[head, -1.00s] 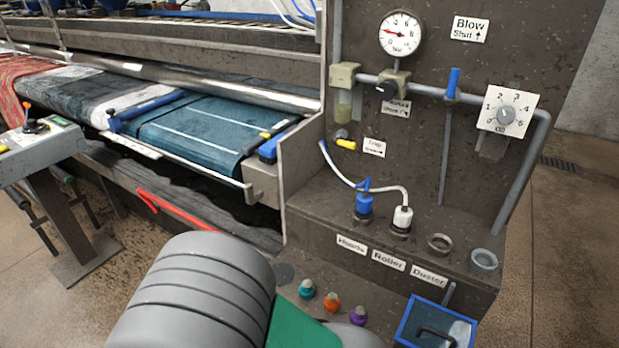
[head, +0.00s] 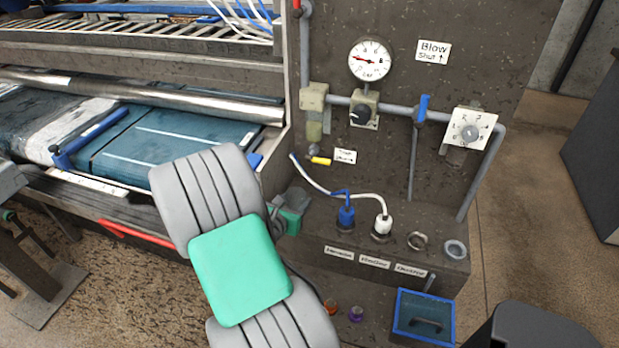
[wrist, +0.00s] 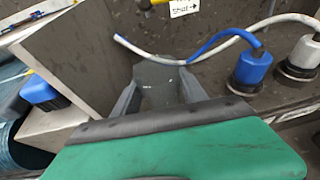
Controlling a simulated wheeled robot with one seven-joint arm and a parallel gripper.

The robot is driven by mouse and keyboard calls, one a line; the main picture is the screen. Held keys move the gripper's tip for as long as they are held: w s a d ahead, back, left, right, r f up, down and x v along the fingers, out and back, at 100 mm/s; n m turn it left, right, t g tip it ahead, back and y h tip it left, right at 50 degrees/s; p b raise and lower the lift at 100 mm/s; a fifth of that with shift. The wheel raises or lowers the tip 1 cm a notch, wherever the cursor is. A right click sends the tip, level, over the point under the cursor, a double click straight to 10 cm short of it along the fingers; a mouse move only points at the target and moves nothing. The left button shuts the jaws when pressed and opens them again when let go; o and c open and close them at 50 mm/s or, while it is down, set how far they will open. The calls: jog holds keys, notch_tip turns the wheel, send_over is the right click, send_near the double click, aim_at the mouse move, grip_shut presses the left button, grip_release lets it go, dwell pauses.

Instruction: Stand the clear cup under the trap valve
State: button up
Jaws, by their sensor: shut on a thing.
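The trap valve has a yellow handle (head: 320,160) beside its small label (head: 345,156), below the glass bowl (head: 314,131) on the dark panel. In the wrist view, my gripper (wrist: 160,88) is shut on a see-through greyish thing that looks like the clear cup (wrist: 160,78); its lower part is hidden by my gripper. In the head view, my gripper (head: 291,208) is low in front of the panel, below and left of the trap valve, partly hidden by my arm.
A blue plug (head: 346,215) and a white plug (head: 383,224) stand on the ledge, their hoses curving near the gripper. An empty ring (head: 417,240) and a pale round cup-like thing (head: 455,250) are to their right. A blue-rimmed tray (head: 425,318) is lower down.

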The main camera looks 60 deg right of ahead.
aim_at(299, 193)
jog(key=d, duration=0.5)
jog(key=w+d+p, duration=0.1)
jog(key=d, duration=0.8)
jog(key=shift+w+d, duration=0.15)
jog(key=shift+d, duration=0.2)
notch_tip(299, 193, down, 4)
jog(key=shift+a+r, duration=0.1)
jog(key=shift+r, duration=0.1)
jog(key=shift+f, duration=0.1)
jog(key=o, duration=1.5)
jog(key=shift+c, duration=0.2)
jog(key=shift+a+r, duration=0.2)
jog(key=shift+a, duration=0.1)
jog(key=v, duration=1.1)
jog(key=shift+a+r, duration=0.15)
jog(key=shift+a, duration=0.1)
